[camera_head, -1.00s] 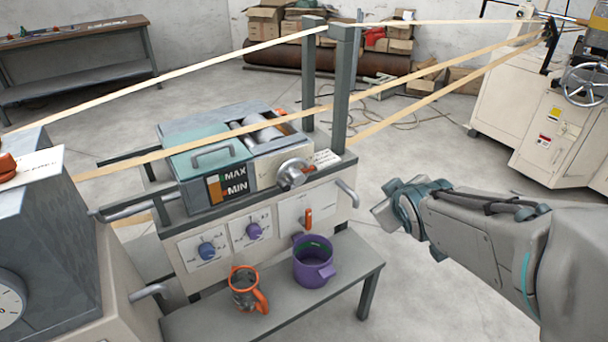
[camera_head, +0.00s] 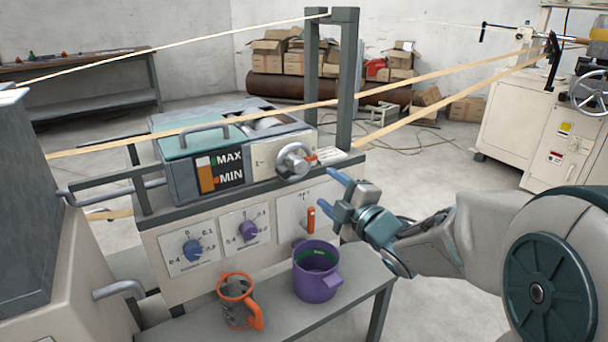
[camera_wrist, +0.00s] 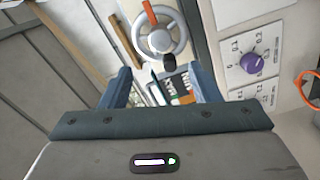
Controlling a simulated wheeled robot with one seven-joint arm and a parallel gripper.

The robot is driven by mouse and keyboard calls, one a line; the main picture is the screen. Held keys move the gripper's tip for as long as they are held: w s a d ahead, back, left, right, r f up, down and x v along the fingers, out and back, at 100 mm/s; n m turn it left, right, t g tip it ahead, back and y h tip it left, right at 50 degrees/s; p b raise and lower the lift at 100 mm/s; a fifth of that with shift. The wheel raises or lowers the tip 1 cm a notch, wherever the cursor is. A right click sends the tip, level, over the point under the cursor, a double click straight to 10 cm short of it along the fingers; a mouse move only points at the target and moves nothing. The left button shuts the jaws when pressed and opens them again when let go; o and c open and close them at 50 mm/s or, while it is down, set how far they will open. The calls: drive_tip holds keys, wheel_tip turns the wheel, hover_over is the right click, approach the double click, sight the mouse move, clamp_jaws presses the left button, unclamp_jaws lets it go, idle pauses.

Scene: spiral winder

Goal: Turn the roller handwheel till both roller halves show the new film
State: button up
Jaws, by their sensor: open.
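The roller handwheel (camera_head: 294,161) is a small grey metal wheel on the front of the winder's bath unit, with an orange handle knob (camera_head: 312,155) at its right. In the wrist view the handwheel (camera_wrist: 162,36) lies ahead of my fingers, with the orange knob (camera_wrist: 150,13) at its top. My gripper (camera_head: 332,192) is open and empty, just right of and below the wheel, apart from it. The grey rollers (camera_head: 266,122) show partly in the open part of the bath behind the teal lid (camera_head: 190,140); their film cannot be made out.
A MAX/MIN gauge (camera_head: 220,171) is on the bath front. Blue (camera_head: 193,250) and purple (camera_head: 248,231) knobs and an orange lever (camera_head: 311,219) sit below. A purple pot (camera_head: 317,274) and an orange-handled jug (camera_head: 238,300) stand on the shelf. Tan strands cross above the bath.

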sight(301, 168)
drive_tip(key=b+x, duration=0.1)
drive_tip(key=x, duration=1)
drive_tip(key=shift+w+a+b, duration=0.15)
drive_tip(key=shift+w+b, duration=0.05)
drive_tip(key=shift+b, duration=0.1)
drive_tip(key=shift+c, duration=0.3)
drive_tip(key=c, duration=0.9)
